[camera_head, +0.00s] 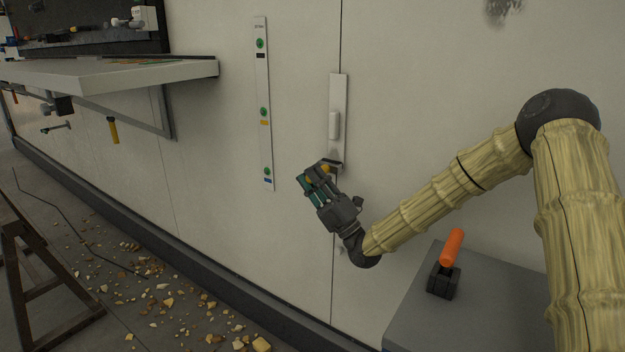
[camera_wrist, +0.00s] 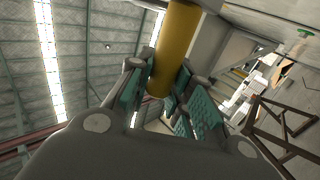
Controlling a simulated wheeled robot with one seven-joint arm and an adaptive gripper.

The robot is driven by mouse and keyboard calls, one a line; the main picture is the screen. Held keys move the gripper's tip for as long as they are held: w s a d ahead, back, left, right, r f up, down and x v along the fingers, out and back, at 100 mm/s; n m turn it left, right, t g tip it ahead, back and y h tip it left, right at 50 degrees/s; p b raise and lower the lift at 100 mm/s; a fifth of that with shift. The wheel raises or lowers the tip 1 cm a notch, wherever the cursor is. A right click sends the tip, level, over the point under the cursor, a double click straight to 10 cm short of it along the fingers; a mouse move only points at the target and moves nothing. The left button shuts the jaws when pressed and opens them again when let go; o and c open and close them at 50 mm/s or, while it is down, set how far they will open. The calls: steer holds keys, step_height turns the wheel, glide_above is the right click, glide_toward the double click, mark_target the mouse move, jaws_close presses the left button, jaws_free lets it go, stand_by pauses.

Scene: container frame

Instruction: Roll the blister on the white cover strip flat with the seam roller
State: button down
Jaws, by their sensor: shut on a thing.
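The white cover strip (camera_head: 339,95) runs upright on the pale wall over a seam. The blister (camera_head: 334,126) is a raised, rounded white bump about halfway down it. My gripper (camera_head: 318,181) is at the strip's lower end, below the blister. It is shut on the yellow handle of the seam roller (camera_head: 325,168); the handle also shows between the teal finger pads in the wrist view (camera_wrist: 176,45). The dark roller head is partly hidden by my fingers. It lies close to the strip's lower end; I cannot tell whether it touches.
A narrow strip with green dots (camera_head: 262,80) is on the wall to the left. An orange-handled tool (camera_head: 451,250) stands on a grey cabinet (camera_head: 500,290) at lower right. A shelf (camera_head: 150,75) juts out at upper left. Rubble (camera_head: 190,300) covers the floor.

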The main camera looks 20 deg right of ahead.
steer(key=shift+d+f, duration=0.1)
steer(key=shift+f, duration=0.3)
steer(key=shift+r, duration=0.1)
steer(key=shift+r, duration=1.45)
steer(key=shift+s+r+p, duration=0.1)
steer(key=shift+r+p, duration=0.3)
steer(key=shift+r, duration=1.05)
steer(key=shift+f+b, duration=1.55)
steer(key=shift+f, duration=0.15)
